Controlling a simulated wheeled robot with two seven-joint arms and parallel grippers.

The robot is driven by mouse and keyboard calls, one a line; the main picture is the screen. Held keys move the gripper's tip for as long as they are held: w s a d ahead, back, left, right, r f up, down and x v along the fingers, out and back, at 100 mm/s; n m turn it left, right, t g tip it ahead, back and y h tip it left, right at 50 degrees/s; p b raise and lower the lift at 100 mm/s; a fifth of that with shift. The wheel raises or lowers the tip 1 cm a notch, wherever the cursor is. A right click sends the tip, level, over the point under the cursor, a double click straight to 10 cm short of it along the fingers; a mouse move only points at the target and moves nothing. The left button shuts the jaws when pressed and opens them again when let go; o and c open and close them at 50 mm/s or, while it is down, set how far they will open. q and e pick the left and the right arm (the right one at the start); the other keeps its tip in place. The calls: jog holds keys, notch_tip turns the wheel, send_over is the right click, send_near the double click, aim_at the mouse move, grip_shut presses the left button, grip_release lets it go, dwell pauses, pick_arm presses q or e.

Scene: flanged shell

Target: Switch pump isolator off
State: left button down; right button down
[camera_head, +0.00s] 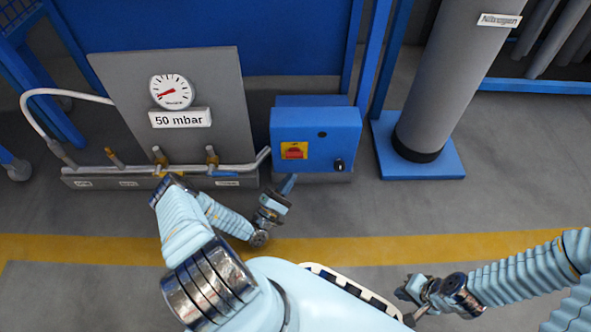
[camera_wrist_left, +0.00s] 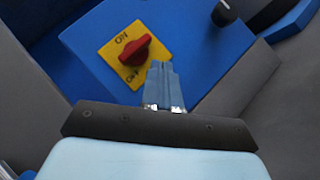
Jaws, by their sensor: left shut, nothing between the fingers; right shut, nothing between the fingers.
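The pump isolator is a red rotary knob (camera_head: 294,151) on a yellow plate, on the front of a blue box (camera_head: 330,122). In the left wrist view the red knob (camera_wrist_left: 135,50) sits on the yellow plate (camera_wrist_left: 110,50), with ON at the upper left and OFF at the lower edge. I cannot tell surely which label the knob points to. My left gripper (camera_head: 288,184) is shut and empty, just below the box; its fingers (camera_wrist_left: 163,78) reach toward the plate, to the lower right of the knob, apparently apart from it. My right gripper (camera_head: 408,298) is shut and empty, low over the floor.
Left of the box stands a grey panel (camera_head: 215,80) with a gauge (camera_head: 172,91), a "50 mbar" label and a pipe with several valves. A black knob (camera_head: 338,165) is on the box's lower right. A grey nitrogen cylinder (camera_head: 440,90) stands at right. Floor in front is clear.

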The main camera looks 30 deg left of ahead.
pick_arm(q)
jog(key=s+a+p, duration=0.1)
jog(key=s, duration=1.1)
jog(key=shift+a+p, duration=0.15)
jog(key=shift+p, duration=0.15)
jog(key=shift+w, duration=0.1)
